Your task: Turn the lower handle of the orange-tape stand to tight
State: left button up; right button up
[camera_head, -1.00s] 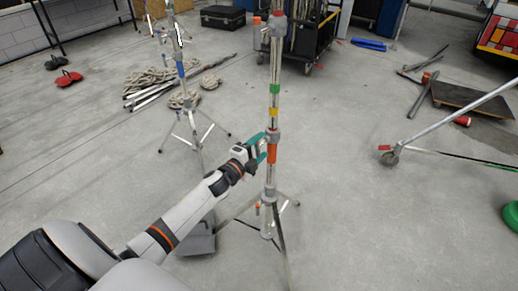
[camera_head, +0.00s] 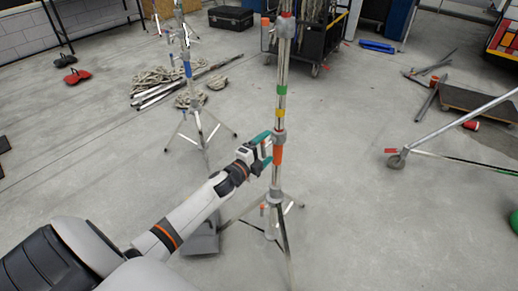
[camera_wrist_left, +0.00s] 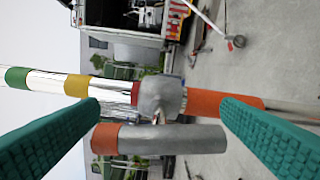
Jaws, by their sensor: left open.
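The orange-tape stand (camera_head: 281,105) is a thin upright silver pole with green, yellow and orange tape bands. In the left wrist view its pole (camera_wrist_left: 47,82) runs sideways, with a grey collar (camera_wrist_left: 160,98) between the yellow and orange tape. A grey handle (camera_wrist_left: 170,139) with an orange end lies alongside the pole there. My left gripper (camera_head: 266,150) is open at this collar; its teal fingers (camera_wrist_left: 160,110) show on either side, near the handle's two ends, not closed on it. Another orange-tipped handle (camera_head: 263,209) sits lower, at the leg collar. My right gripper is out of view.
A blue-tape stand (camera_head: 189,85) is behind to the left, near coiled rope (camera_head: 155,78). A black cart (camera_head: 312,45) stands behind the pole. A slanted metal pole with a grey foot (camera_head: 396,160) is at the right. Floor between is clear.

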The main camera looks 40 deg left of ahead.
pick_arm(q)
jog(key=s+a, duration=0.1)
jog(key=s, duration=1)
jog(key=shift+s, duration=0.4)
jog(key=s+d+f+n+g+y+p, duration=0.1)
jog(key=s+f+n+g, duration=0.35)
jog(key=f, duration=0.85)
jog(key=s+d+f+n+g+y+p, duration=0.15)
jog(key=s+f+n+g, duration=0.35)
jog(key=f, duration=0.7)
jog(key=s+d+f+n+g+p, duration=0.1)
jog(key=s+d+f, duration=0.3)
jog(key=s, duration=0.6)
jog(key=s+d+f+n+g+p, duration=0.1)
jog(key=s+d+f+n+g, duration=0.1)
jog(key=s+d+f+g, duration=0.2)
jog(key=s+d+f+n+g+p, duration=0.1)
jog(key=s+d+f, duration=0.3)
jog(key=s, duration=1.3)
notch_tip(320, 180, down, 4)
jog(key=shift+f+n+g+h, duration=0.25)
jog(key=shift+n+g+h, duration=0.2)
jog(key=shift+n+g, duration=0.3)
